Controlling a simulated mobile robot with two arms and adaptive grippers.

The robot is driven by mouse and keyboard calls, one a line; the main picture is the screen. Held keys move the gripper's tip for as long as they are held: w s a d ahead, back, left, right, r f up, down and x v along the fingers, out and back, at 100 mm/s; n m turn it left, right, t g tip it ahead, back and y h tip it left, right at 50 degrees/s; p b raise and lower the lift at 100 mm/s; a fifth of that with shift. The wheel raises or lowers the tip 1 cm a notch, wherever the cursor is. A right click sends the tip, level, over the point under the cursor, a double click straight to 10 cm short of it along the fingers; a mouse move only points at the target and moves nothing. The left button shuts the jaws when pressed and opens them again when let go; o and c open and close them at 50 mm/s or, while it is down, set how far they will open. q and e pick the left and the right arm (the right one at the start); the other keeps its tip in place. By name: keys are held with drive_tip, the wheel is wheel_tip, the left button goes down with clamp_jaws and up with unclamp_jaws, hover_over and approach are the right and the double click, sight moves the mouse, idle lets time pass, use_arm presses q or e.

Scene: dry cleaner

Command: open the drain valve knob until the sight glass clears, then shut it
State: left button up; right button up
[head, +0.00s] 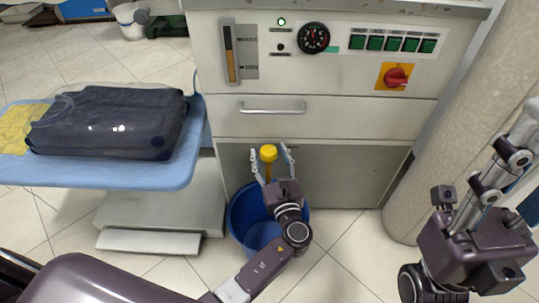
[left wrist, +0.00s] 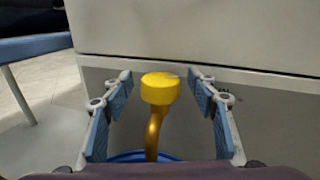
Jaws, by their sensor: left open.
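The yellow drain valve knob (head: 268,153) sits on a yellow pipe below the drawer, above a blue bucket (head: 240,217). My left gripper (head: 271,160) is open, its fingers on either side of the knob. In the left wrist view, the knob (left wrist: 160,88) stands between the blue-padded fingers (left wrist: 160,100), with a gap on both sides. The sight glass (head: 230,53) is a vertical tube on the panel, amber along most of its length and darker at the top. My right gripper (head: 500,185) is at the right edge, partly cut off, away from the knob.
A blue board (head: 150,175) with a bagged dark garment (head: 107,122) juts out at left. A pillar (head: 455,120) stands at right.

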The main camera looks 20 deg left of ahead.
use_arm(q)
drive_tip(key=shift+c, duration=0.3)
drive_tip(key=c, duration=1.1)
drive_tip(key=shift+a+r+m+t+h+p, duration=0.2)
drive_tip(key=shift+r+m+t+h+p, duration=0.25)
drive_tip(key=shift+h+p, duration=0.55)
drive_tip(key=shift+s+f+m+t+h+p, duration=0.1)
drive_tip(key=shift+m+t+h+p, duration=0.15)
drive_tip(key=shift+m+h+p, duration=0.25)
drive_tip(key=shift+a+f+m+t+h+p, duration=0.15)
drive_tip(key=shift+m+t+h+p, duration=0.1)
drive_tip(key=shift+m+h, duration=0.65)
drive_tip(key=shift+f+m+t+h+p, duration=0.1)
drive_tip(key=shift+m+t+h+p, duration=0.15)
drive_tip(key=shift+m+h, duration=0.6)
drive_tip(key=shift+n+h, duration=0.25)
drive_tip(key=shift+n, duration=0.05)
drive_tip(key=o, duration=1.2)
drive_tip(key=shift+c, duration=0.2)
